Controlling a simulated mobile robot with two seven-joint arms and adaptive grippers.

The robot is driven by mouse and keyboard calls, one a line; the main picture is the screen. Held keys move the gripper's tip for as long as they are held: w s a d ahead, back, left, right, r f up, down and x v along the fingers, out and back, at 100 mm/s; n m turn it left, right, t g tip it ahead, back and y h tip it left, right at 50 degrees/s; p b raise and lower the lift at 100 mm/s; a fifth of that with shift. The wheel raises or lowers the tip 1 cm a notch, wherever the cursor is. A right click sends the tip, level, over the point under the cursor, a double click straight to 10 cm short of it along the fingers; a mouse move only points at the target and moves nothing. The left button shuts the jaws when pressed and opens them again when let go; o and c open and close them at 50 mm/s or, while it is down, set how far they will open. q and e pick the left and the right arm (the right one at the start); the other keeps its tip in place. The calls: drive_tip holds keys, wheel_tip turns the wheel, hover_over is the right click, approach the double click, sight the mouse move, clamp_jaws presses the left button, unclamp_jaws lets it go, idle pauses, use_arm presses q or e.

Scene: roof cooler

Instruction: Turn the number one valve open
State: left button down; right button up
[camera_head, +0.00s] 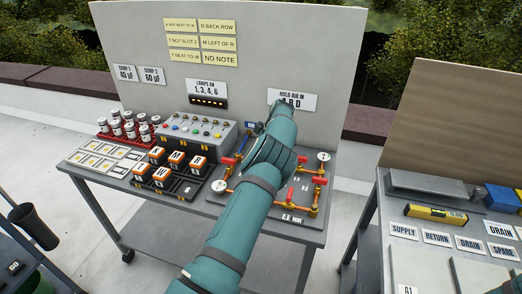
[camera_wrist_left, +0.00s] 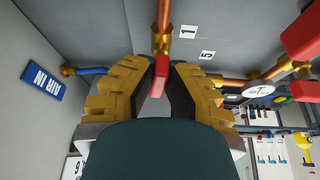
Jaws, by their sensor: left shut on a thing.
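In the left wrist view my left gripper (camera_wrist_left: 157,75) has its yellow-and-black fingers closed around a red valve handle (camera_wrist_left: 158,78). The handle hangs below a copper pipe fitting (camera_wrist_left: 162,42). A tag reading 1 (camera_wrist_left: 188,31) is beside that fitting, with a tag reading 5 (camera_wrist_left: 207,54) nearby. In the head view my teal arm covers the gripper and this handle. Other red handles show on the brass pipe manifold: one at the left (camera_head: 229,161), one at the right (camera_head: 319,179), one in front (camera_head: 290,194). The right gripper is in neither view.
Gauges (camera_head: 323,157) stand on the manifold. A grey control box (camera_head: 200,130), orange-and-black blocks (camera_head: 176,160) and white-and-red jars (camera_head: 129,130) fill the bench's left half. An upright panel (camera_head: 230,70) rises behind. A second bench (camera_head: 455,215) stands at the right.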

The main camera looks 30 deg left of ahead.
use_arm(q)
drive_tip(key=shift+f, duration=0.15)
drive_tip(key=c, duration=1)
unclamp_jaws()
drive_tip(key=v, duration=1.2)
